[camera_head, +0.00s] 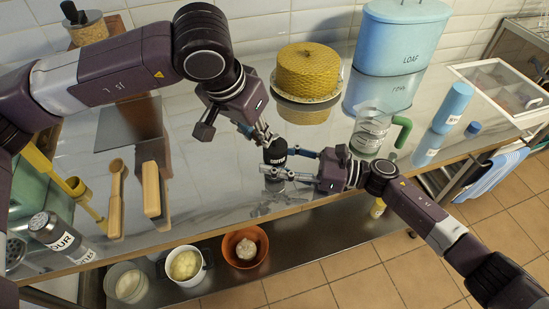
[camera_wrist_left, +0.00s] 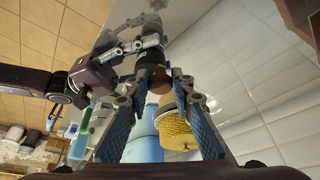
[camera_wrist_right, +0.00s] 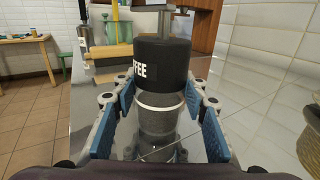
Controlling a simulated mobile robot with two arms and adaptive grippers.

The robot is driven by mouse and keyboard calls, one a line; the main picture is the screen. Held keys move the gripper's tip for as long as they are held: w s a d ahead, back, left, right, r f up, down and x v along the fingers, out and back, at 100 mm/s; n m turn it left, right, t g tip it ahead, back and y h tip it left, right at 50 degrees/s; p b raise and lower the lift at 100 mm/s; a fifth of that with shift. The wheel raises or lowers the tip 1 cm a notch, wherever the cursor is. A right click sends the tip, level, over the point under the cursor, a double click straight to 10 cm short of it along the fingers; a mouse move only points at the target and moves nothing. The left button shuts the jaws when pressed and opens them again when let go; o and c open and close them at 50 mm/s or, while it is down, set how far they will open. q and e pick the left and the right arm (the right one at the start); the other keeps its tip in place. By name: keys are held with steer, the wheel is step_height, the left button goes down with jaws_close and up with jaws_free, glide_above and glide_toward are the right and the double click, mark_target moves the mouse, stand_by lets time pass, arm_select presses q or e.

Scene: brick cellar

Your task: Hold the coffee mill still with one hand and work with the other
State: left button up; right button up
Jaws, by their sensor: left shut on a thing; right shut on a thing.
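The coffee mill (camera_head: 274,154) stands upright on the steel counter, a dark cylinder with white lettering on its black upper part. In the right wrist view its black top (camera_wrist_right: 162,65) and grey lower body (camera_wrist_right: 158,115) show, with a metal crank (camera_wrist_right: 160,20) above. My right gripper (camera_head: 278,164) is shut on the mill's body from the right, one finger on each side. My left gripper (camera_head: 268,138) is above the mill, shut on the brown crank knob (camera_wrist_left: 158,80), seen between its fingertips in the left wrist view. The knob is mostly hidden in the head view.
A yellow cake cover (camera_head: 307,70), a blue loaf bin (camera_head: 402,35), a glass jug with green handle (camera_head: 371,132) and a blue bottle (camera_head: 452,108) stand behind and right. Wooden spoon (camera_head: 116,195) and board-like tool (camera_head: 152,188) lie left. Bowls sit on a lower shelf.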

arm_select(q)
steer(key=shift+s+d+r, duration=0.25)
steer(key=shift+d+r, duration=0.1)
steer(key=shift+d, duration=0.1)
steer(key=shift+r, duration=0.1)
steer(key=shift+s+d+r, duration=0.15)
steer(key=shift+d+r, duration=0.1)
steer(key=shift+d, duration=0.35)
steer(key=shift+s+d+r, duration=0.15)
steer(key=shift+d+r, duration=0.05)
steer(key=shift+d, duration=0.4)
steer(key=shift+f, duration=0.1)
steer(key=shift+s+d+f, duration=0.1)
steer(key=shift+d+f, duration=0.1)
steer(key=shift+d, duration=0.25)
steer(key=shift+s+d+f, duration=0.1)
steer(key=shift+d+f, duration=0.1)
steer(key=shift+d, duration=0.2)
steer(key=shift+s+f, duration=0.1)
steer(key=shift+f, duration=0.15)
